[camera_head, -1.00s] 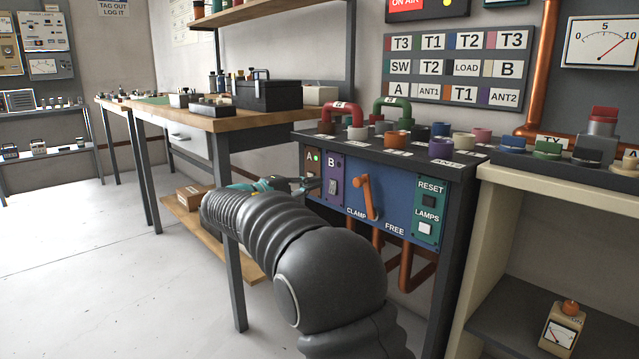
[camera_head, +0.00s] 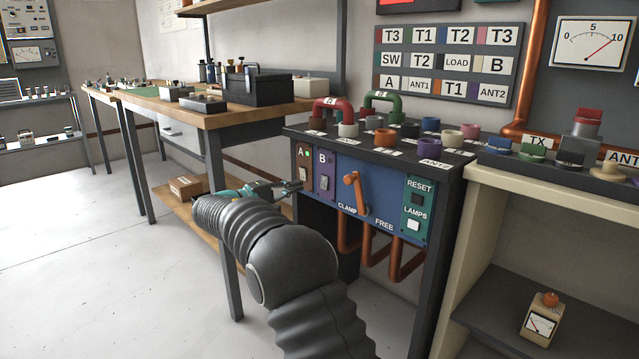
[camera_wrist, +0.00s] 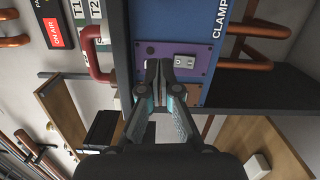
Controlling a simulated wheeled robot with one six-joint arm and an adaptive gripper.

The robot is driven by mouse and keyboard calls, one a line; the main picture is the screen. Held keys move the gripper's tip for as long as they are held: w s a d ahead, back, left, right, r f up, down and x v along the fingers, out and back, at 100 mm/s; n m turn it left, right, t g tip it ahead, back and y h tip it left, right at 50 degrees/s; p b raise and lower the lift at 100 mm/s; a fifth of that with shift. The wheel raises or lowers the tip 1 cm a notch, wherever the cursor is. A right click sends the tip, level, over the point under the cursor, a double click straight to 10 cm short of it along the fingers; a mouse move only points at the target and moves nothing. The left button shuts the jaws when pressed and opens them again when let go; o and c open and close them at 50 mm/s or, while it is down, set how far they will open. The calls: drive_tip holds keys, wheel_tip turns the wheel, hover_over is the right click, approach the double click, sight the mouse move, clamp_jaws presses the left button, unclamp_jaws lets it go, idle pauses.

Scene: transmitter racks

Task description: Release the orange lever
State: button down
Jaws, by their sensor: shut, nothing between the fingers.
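The orange lever (camera_head: 354,192) sits on the blue front panel (camera_head: 378,202) of the rack, between the CLAMP and FREE labels. It stands nearly upright, its lower end nearer CLAMP. My gripper (camera_head: 298,186) is left of the lever, in front of the panel's left end, apart from the lever. In the wrist view my gripper (camera_wrist: 159,64) is shut and empty, its tips in front of the purple switch plate (camera_wrist: 172,58). The blue panel edge with the CLAMP label (camera_wrist: 221,18) also shows there. The lever is not visible in the wrist view.
Red and green pipe loops (camera_head: 333,108) and several coloured sockets stand on the rack top. Copper pipes (camera_head: 368,245) hang below the panel. A wooden bench (camera_head: 215,120) stands left; open floor lies at the lower left.

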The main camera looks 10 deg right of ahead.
drive_tip(key=w+d, duration=0.2)
drive_tip(key=d, duration=0.9)
drive_tip(key=shift+r, duration=0.2)
drive_tip(key=shift+s+d+b, duration=0.1)
drive_tip(key=shift+d+b, duration=0.05)
drive_tip(key=shift+b, duration=0.2)
